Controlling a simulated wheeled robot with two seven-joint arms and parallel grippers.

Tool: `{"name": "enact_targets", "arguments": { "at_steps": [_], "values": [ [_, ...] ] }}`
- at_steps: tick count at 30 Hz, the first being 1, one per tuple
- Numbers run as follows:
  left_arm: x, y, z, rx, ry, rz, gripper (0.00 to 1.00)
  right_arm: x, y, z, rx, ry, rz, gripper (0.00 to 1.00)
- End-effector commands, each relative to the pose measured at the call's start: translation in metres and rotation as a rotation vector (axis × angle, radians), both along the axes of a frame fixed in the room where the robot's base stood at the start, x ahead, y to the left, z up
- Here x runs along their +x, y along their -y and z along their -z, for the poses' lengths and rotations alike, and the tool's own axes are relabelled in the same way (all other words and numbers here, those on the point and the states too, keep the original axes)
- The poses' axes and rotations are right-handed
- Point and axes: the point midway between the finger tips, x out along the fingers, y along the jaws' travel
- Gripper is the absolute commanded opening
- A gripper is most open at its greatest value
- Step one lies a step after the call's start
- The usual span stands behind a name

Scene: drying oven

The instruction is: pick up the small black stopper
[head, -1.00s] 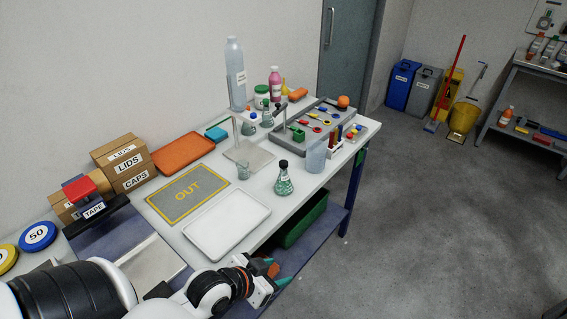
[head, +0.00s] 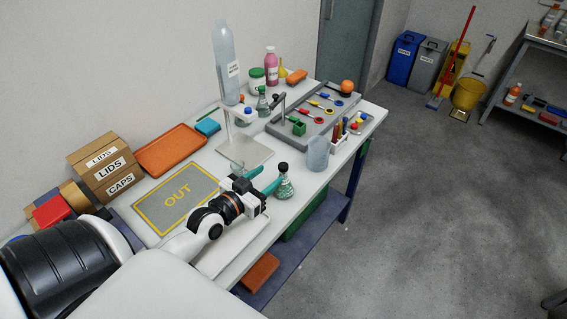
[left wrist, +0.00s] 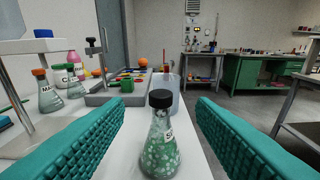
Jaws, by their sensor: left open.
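The small black stopper (head: 283,167) sits in the neck of a conical flask (head: 285,188) with green-and-white contents, standing upright near the table's front edge. In the left wrist view the black stopper (left wrist: 161,98) tops the labelled flask (left wrist: 160,146), centred between my fingers and a little beyond them. My left gripper (head: 272,183) is open and empty, its teal fingers pointing at the flask from the left. In the left wrist view the two teal fingers (left wrist: 160,120) are spread wide on either side of the flask. My right gripper is not in view.
A clear beaker (head: 318,153) stands just beyond the flask. A metal stand (head: 245,152) is behind my gripper, with a tall bottle (head: 226,65) at the back. A grey tray (head: 335,100) holds coloured tools. The OUT mat (head: 150,205) lies left.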

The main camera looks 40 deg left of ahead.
Motion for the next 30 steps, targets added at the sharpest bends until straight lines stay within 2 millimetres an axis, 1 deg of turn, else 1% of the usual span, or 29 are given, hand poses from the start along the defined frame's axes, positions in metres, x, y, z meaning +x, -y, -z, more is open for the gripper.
{"name": "enact_targets", "arguments": {
  "at_steps": [1, 3, 4, 6, 8, 12, 14, 16, 19, 26, 29, 30],
  "values": [
    [0.008, 0.000, -0.001, -0.001, 0.002, -0.002, 0.51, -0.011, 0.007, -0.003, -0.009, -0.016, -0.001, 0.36],
    [0.014, 0.001, 0.001, 0.000, 0.001, -0.001, 0.51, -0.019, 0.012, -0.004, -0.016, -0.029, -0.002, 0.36],
    [0.016, 0.001, 0.001, 0.000, 0.001, -0.001, 0.51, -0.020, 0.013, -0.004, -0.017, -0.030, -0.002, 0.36],
    [0.019, 0.002, 0.002, 0.000, -0.001, -0.001, 0.51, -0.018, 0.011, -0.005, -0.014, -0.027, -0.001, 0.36],
    [0.024, 0.003, 0.002, 0.000, 0.000, -0.001, 0.51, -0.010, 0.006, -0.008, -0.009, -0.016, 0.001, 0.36],
    [0.044, 0.009, 0.001, -0.002, 0.001, 0.000, 0.51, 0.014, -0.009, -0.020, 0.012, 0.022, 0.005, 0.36],
    [0.053, 0.011, 0.003, -0.001, 0.001, 0.000, 0.51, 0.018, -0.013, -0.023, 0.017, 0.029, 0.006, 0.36],
    [0.061, 0.011, 0.006, 0.000, 0.000, 0.000, 0.51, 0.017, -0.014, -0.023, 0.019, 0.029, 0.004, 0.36],
    [0.068, 0.012, 0.008, 0.000, 0.000, -0.001, 0.51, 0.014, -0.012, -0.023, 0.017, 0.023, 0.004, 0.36],
    [0.069, 0.012, 0.010, 0.001, -0.001, 0.000, 0.51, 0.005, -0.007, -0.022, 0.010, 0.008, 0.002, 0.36],
    [0.069, 0.012, 0.010, 0.001, -0.001, 0.000, 0.36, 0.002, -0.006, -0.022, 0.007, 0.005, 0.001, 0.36],
    [0.069, 0.012, 0.010, 0.001, -0.001, 0.000, 0.29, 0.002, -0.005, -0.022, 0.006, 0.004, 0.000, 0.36]
  ]
}}
